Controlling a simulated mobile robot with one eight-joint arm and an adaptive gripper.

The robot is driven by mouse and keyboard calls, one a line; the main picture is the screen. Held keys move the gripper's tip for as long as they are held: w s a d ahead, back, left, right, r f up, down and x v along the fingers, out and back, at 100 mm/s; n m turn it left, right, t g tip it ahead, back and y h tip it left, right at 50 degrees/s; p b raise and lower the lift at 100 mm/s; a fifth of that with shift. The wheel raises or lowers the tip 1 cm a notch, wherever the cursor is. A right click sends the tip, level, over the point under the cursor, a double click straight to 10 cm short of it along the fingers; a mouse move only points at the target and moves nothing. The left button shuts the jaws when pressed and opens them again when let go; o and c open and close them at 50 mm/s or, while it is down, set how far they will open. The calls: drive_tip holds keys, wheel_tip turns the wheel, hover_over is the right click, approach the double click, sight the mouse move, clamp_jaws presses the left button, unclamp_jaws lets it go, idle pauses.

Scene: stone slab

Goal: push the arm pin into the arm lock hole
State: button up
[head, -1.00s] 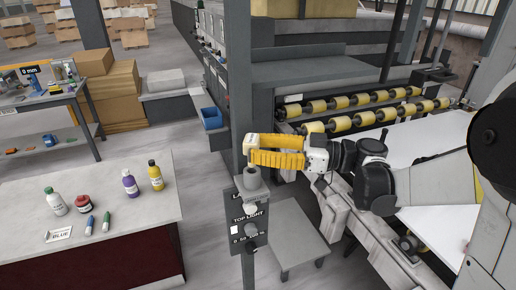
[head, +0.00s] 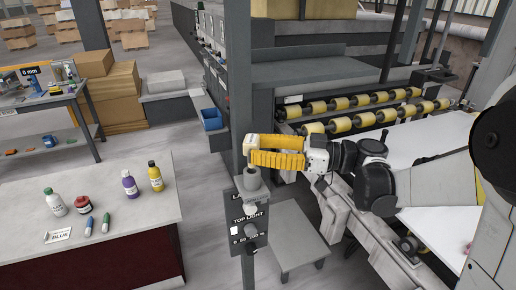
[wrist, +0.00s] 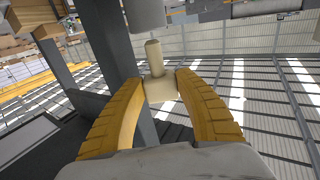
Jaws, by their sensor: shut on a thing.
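My gripper (head: 250,147) is shut with its yellow fingers around the pale arm pin (head: 252,160), at the top of the narrow control post. In the wrist view, the beige pin (wrist: 154,58) stands between the fingertips, with a wider beige block at its base (wrist: 160,89). The pin's thin end points to a grey cylinder (wrist: 147,14). In the head view, a grey round boss (head: 251,184) sits right below the pin. The arm lock hole itself is hidden. I cannot tell whether the pin's tip is inside it.
A tall grey column (head: 238,90) stands just behind the gripper. Below is the control panel (head: 248,225) marked TOP LIGHT. Yellow rollers (head: 340,124) lie to the right.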

sight(255, 167)
drive_tip(key=shift+f+b, duration=2.3)
drive_tip(key=shift+f, duration=0.45)
drive_tip(key=o, duration=1.4)
drive_tip(key=shift+c, duration=0.2)
drive_tip(key=shift+d, duration=0.1)
drive_tip(key=v, duration=1.1)
drive_tip(key=shift+s+d, duration=0.15)
drive_tip(key=shift+d, duration=0.2)
drive_tip(key=shift+f, duration=0.15)
